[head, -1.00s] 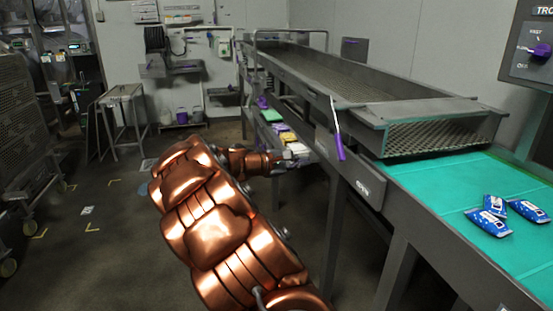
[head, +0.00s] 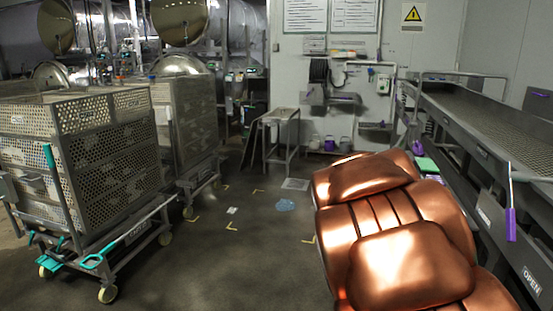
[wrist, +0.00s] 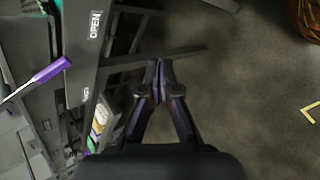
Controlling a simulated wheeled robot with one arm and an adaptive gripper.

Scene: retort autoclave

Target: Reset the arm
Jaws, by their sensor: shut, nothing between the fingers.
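My gripper (wrist: 159,72) shows in the wrist view, its two dark fingers together at the tips with nothing between them. It hangs over the grey concrete floor beside the conveyor frame. In the head view my copper arm fills the lower right and hides the gripper.
The conveyor (head: 480,125) runs along the right, with a purple-handled tool (head: 510,222) at its side. Perforated basket trolleys (head: 80,165) stand at the left, with retort vessels behind. A small metal stand (head: 281,118) is at the back.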

